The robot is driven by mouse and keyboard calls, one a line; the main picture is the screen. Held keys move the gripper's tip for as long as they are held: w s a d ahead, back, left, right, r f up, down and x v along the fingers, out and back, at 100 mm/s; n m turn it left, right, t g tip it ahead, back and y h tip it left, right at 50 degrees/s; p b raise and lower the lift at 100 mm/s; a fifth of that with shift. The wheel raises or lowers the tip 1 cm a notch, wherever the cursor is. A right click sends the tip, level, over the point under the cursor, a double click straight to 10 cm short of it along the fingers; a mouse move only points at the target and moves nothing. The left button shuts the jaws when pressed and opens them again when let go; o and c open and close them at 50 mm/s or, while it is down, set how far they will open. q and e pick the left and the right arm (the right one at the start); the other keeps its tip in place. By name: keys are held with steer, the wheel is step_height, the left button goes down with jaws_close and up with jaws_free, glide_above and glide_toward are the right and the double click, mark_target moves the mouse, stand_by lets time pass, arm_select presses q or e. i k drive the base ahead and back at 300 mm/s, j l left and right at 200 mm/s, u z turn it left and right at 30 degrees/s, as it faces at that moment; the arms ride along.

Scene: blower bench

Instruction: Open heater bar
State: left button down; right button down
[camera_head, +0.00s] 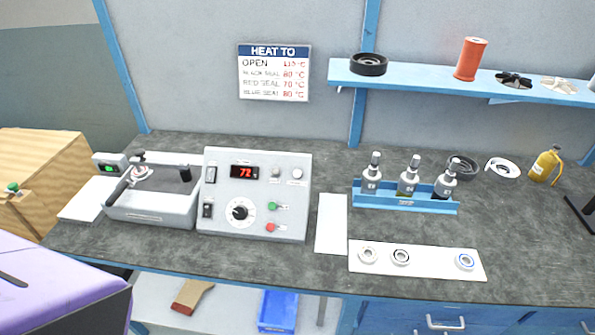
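The bearing heater (150,210) is a pale grey tray-like unit at the left of the bench. A black handle-like piece (116,193) slants at the front left. A small ring with a reddish centre (140,173) sits near the bar's left end; whether the bar passes through it I cannot tell. The control box (255,195) beside it has a red readout (244,171) that seems to show 72, a dial, and green and red buttons. Neither gripper is in view.
A small green-lit display (109,164) stands behind the heater's left side. A wall sign (274,72) lists temperatures. The bench front is clear.

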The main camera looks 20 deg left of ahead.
mark_target(140, 161)
steer(key=u, duration=1.7)
